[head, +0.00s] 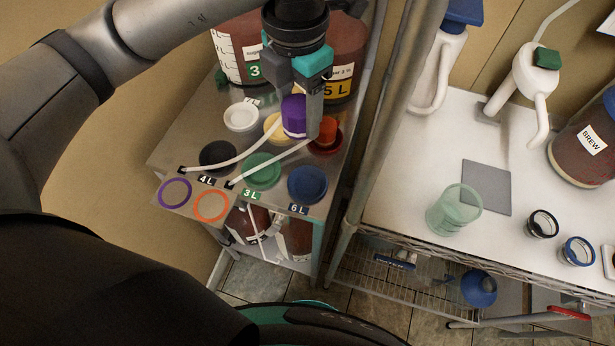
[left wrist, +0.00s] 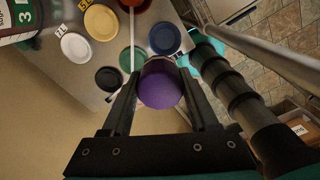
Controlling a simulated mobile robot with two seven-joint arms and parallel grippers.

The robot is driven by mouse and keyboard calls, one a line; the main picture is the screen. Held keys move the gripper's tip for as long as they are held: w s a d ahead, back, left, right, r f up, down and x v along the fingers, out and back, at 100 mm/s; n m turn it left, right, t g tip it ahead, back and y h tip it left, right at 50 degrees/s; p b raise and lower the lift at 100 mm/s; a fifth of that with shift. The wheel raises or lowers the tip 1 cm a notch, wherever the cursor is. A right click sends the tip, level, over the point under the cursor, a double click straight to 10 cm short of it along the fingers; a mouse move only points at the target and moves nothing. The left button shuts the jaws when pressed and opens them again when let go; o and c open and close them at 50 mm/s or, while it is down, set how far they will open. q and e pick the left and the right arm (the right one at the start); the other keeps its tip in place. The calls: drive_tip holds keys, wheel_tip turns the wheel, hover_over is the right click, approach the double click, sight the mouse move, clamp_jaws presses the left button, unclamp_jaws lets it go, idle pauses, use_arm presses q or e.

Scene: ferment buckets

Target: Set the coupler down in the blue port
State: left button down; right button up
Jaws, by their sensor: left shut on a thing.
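My left gripper (head: 305,112) is shut on the purple coupler (head: 294,116) and holds it above the grey cart top. The purple coupler also shows between the fingers in the left wrist view (left wrist: 161,86). A pale hose trails from it to the cart's front. The blue port (head: 307,186), beside the 6 L label, is round and empty. It lies lower right of the coupler in the head view and just above it in the left wrist view (left wrist: 165,39). My right gripper is in neither view.
An orange coupler (head: 327,131) with its own hose sits at the red port (head: 330,146). Green (head: 262,171), black (head: 218,157), white (head: 241,117) and yellow ports stand close by. Large jugs stand behind. A metal rack post (head: 385,110) rises right of the cart.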

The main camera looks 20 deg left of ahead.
use_arm(q)
drive_tip(key=n, duration=0.1)
drive_tip(key=r+n+p, duration=0.1)
drive_tip(key=n, duration=0.1)
drive_tip(key=d+n, duration=0.1)
drive_tip(key=n, duration=0.1)
drive_tip(key=shift+r, duration=0.35)
drive_tip(key=n, duration=0.2)
drive_tip(key=n+p, duration=0.1)
drive_tip(key=shift+d+r+n, duration=0.15)
drive_tip(key=shift+r+n, duration=0.15)
drive_tip(key=shift+n, duration=0.1)
wheel_tip(320, 180, down, 15)
drive_tip(key=b, duration=0.3)
drive_tip(key=shift+r, duration=0.15)
drive_tip(key=shift+f+b, duration=0.4)
drive_tip(key=shift+f, duration=2.2)
